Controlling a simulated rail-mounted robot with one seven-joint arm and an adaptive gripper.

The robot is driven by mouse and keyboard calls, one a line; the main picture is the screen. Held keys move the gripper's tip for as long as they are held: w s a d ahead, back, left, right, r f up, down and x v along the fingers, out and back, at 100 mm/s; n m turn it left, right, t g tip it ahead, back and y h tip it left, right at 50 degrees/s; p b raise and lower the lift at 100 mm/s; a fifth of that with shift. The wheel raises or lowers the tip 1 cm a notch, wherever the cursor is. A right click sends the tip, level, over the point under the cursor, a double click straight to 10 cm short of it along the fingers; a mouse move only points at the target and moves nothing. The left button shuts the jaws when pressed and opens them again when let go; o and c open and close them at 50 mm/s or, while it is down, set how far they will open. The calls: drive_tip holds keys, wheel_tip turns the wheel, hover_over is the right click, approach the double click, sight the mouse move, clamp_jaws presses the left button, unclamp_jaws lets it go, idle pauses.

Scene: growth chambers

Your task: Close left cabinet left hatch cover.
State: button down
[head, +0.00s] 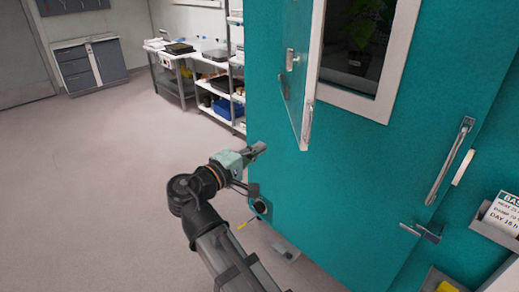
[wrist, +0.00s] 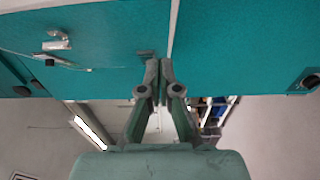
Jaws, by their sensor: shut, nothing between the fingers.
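The teal cabinet (head: 345,180) fills the right side of the head view. Its hatch cover (head: 308,110) stands open, swung out from the cabinet front and seen nearly edge-on, with a small latch (head: 291,60) on its face. The white-framed window (head: 380,105) beside it is uncovered. My gripper (head: 262,147) is shut and empty, left of the cover's lower corner in the picture; I see no clear contact. In the wrist view, the shut fingertips (wrist: 160,65) are in front of teal panels parted by a pale strip. I cannot tell which panel is the cover.
A potted plant (head: 358,62) stands behind the window. A long handle (head: 450,160) and a lower latch (head: 420,232) are on the cabinet front. A label holder (head: 499,216) is at the far right. Shelves (head: 222,88) stand behind the cabinet. The floor (head: 90,190) at left is clear.

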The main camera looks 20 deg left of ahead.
drive_tip(key=p, duration=0.2)
approach(298, 133)
drive_tip(key=w+a, duration=0.2)
drive_tip(key=w, duration=0.2)
drive_tip(key=shift+w+d+p, duration=0.2)
drive_tip(key=shift+w+d, duration=0.1)
drive_tip(key=shift+d, duration=0.35)
drive_tip(key=shift+w+d+p, duration=0.2)
drive_tip(key=shift+w+d, duration=0.15)
drive_tip(key=shift+d, duration=0.3)
drive_tip(key=shift+w+d+p, duration=0.2)
drive_tip(key=shift+w+d, duration=0.1)
drive_tip(key=shift+d, duration=0.35)
drive_tip(key=shift+w+d, duration=0.1)
